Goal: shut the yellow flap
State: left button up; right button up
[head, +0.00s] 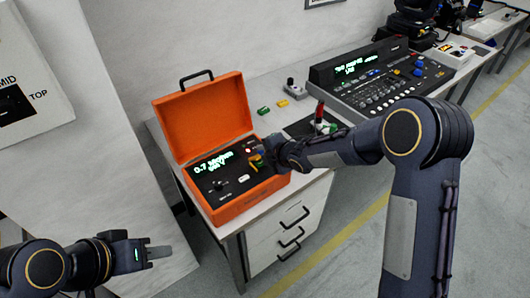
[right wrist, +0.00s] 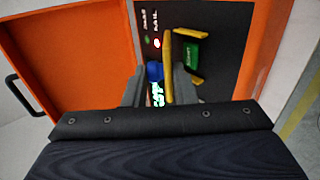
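The yellow flap (right wrist: 167,66) stands up beside a green button (right wrist: 191,54) with yellow guard edges, on the black panel of an open orange case (head: 203,114). In the head view the flap (head: 257,161) is small and partly covered by my right gripper (head: 264,158). In the right wrist view my right gripper (right wrist: 159,72) has its fingers apart over the panel. The flap and a blue part (right wrist: 154,72) show between them; I cannot tell whether either finger touches the flap. My left gripper (head: 158,253) is at the lower left, away from the case; its finger gap is unclear.
The case lid is raised at the back, with a black handle (head: 196,77). The panel has a lit display (head: 212,163) and a red light (right wrist: 157,43). A mixing console (head: 382,78) stands right on the bench. Small green and yellow blocks (head: 282,103) lie behind.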

aim_at(270, 173)
jog(key=shift+b, duration=0.35)
jog(key=shift+c, duration=0.3)
jog(key=f+t+y+b, duration=0.1)
jog(key=t+b, duration=0.1)
jog(key=b, duration=0.9)
jog(key=s+d+f+t+y+b, duration=0.1)
jog(key=t+b, duration=0.1)
jog(key=b, duration=0.9)
jog(key=s+f+t+y+b, duration=0.1)
jog(key=f+t+y+b, duration=0.1)
jog(key=b, duration=0.9)
jog(key=shift+d+f, duration=0.1)
jog(key=shift+d, duration=0.1)
jog(key=shift+y+b, duration=0.3)
jog(key=shift+b, duration=0.3)
jog(key=shift+r, duration=0.2)
